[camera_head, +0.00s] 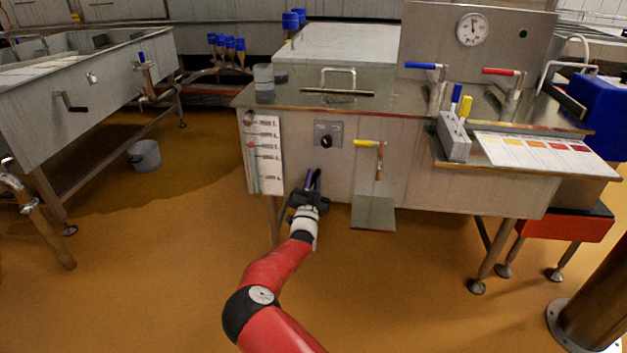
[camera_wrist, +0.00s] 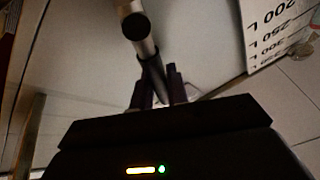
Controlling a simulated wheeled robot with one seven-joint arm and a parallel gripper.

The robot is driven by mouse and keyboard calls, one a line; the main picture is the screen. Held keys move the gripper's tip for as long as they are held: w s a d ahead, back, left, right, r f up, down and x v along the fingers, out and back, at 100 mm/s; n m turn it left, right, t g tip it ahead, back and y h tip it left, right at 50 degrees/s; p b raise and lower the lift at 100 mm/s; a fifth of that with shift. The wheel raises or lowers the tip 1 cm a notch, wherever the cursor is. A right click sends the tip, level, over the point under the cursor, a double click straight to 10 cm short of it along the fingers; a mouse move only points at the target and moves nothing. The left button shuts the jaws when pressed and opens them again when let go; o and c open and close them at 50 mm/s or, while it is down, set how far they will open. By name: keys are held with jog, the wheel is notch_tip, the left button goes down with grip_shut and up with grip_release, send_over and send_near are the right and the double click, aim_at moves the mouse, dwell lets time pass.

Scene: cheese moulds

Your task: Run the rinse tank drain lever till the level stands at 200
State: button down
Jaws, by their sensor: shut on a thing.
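The grey steel tank (camera_head: 400,185) stands in the middle of the head view. A white level scale (camera_head: 268,155) with a sight tube and a red mark is on its left front; the level is too small to read. In the wrist view the scale (camera_wrist: 275,35) appears upside down, showing 200, 250 and more. My gripper (camera_head: 314,176) is low at the tank front, just right of the scale. In the wrist view my gripper (camera_wrist: 158,82) is shut on the dark grip of a metal lever (camera_wrist: 146,48). The lever is hidden in the head view.
A yellow-handled lever (camera_head: 369,143) is right of a black knob (camera_head: 326,141) on the tank front. A plate (camera_head: 373,213) juts out below. Blue (camera_head: 420,66) and red (camera_head: 500,71) handles stand on top. Orange floor in front is clear.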

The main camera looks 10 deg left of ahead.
jog(key=c, duration=1.4)
grip_release()
jog(key=shift+o, duration=0.2)
jog(key=shift+s, duration=0.1)
jog(key=v, duration=0.7)
jog(key=shift+s+f, duration=0.15)
jog(key=shift+s, duration=0.2)
